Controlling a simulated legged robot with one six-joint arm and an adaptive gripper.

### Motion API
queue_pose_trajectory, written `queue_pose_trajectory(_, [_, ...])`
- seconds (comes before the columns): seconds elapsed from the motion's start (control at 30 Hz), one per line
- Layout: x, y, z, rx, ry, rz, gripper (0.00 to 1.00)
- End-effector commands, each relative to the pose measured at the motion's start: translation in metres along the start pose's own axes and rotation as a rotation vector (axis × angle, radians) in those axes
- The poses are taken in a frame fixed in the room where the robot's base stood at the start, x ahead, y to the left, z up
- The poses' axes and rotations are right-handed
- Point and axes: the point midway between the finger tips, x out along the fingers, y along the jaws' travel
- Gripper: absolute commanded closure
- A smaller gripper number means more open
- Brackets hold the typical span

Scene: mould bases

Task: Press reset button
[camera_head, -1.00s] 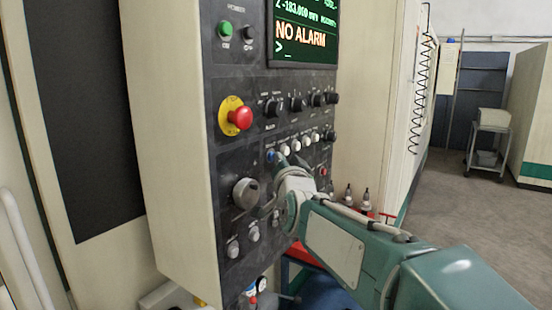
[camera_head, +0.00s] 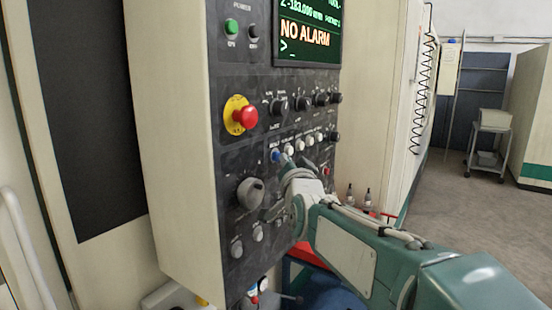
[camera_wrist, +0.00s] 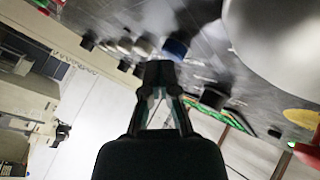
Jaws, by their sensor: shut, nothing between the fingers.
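The control panel (camera_head: 235,170) carries a row of small round buttons at mid-height, with a blue button (camera_head: 275,155) at its left end. The labels are too small to read, so I cannot tell which is marked reset. My gripper (camera_head: 285,160) is shut and empty, with its tips close to the blue button. In the wrist view the blue button (camera_wrist: 177,46) lies just beyond the tips of my gripper (camera_wrist: 158,72). I cannot tell whether they touch.
A red emergency stop (camera_head: 246,117) on a yellow disc and a large grey knob (camera_head: 250,193) stand out from the panel near my gripper. White buttons (camera_head: 300,145) continue the row. The screen (camera_head: 308,35) reads NO ALARM. Bottles (camera_head: 367,197) stand behind my arm.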

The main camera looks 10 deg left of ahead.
Motion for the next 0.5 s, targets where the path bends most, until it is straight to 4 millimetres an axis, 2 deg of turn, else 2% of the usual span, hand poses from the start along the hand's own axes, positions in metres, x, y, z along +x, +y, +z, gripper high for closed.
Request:
queue_pose_trajectory(0.17, [-0.001, 0.002, -0.002, -0.002, 0.001, 0.001, 1.00])
queue_pose_trajectory(0.5, [-0.020, 0.015, -0.015, -0.004, 0.002, 0.003, 1.00])
